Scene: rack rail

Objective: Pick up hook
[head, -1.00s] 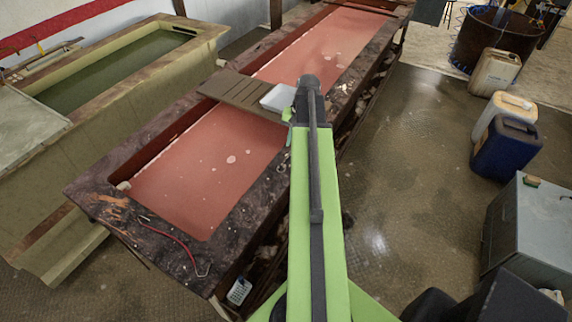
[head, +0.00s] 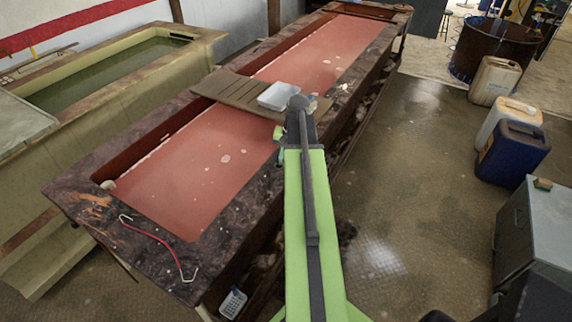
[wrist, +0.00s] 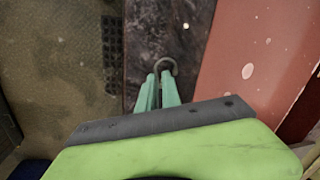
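A thin grey curved metal piece, which looks like the hook (wrist: 172,62), shows in the wrist view at the tips of my gripper (wrist: 159,76). It is over the dark tank rim; whether it rests on the rim is unclear. My two teal fingers are close together, with a narrow gap, and one end of the hook runs between them. I cannot tell whether they grip it. In the head view my gripper (head: 279,148) points down at the rim's right edge, partly hidden by my arm. The hook cannot be made out there.
A red wire piece with bent metal ends (head: 160,241) lies on the tank rim's near corner. A white tray (head: 277,96) sits on a board (head: 222,92) across the red-filled tank. Jerrycans (head: 512,152) and a grey cabinet (head: 548,230) stand right; the floor between is clear.

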